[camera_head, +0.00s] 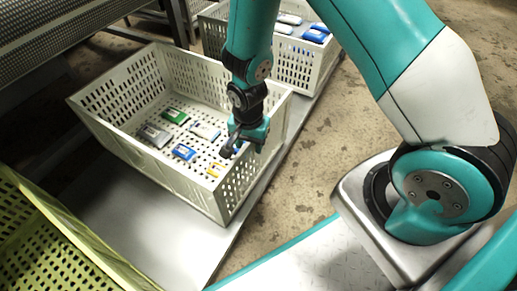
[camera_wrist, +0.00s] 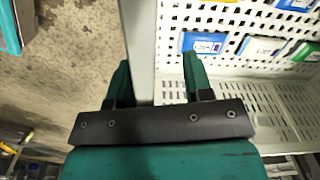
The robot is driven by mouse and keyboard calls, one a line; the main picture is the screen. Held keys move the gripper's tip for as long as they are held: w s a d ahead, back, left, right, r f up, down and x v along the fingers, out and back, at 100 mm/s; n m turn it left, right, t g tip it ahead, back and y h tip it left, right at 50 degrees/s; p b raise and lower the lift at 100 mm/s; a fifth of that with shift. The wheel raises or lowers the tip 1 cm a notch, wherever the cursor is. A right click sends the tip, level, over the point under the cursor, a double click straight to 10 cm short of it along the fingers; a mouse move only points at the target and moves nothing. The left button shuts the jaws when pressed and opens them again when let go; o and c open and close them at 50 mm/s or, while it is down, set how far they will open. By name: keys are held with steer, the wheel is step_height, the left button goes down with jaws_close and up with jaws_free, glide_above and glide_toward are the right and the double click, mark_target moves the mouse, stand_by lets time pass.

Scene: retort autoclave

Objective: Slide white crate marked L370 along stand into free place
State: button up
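A white perforated crate (camera_head: 165,178) stands on a grey metal stand (camera_head: 150,235) in the head view; no L370 mark is readable. Several small blue, green and grey packs lie on its floor. My gripper (camera_head: 240,148) is over its right side, pointing down. In the wrist view my gripper (camera_wrist: 157,78) is open, its fingers apart on either side of the crate's wall (camera_wrist: 141,45). The right finger is on the crate's inner side, the left over the floor side. Contact with the wall cannot be told.
A yellow-green crate (camera_head: 70,235) is at the lower left, with bare stand between it and the white crate. Another white crate (camera_head: 290,68) with packs stands behind. A perforated metal structure (camera_head: 50,35) is at the upper left. Concrete floor (camera_head: 300,165) lies right of the stand.

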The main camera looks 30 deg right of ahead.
steer(key=shift+s+a+n, duration=0.1)
steer(key=shift+a+n, duration=0.2)
steer(key=shift+a, duration=0.65)
step_height(320, 180, up, 8)
steer(key=p, duration=0.8)
steer(key=shift+s, duration=0.1)
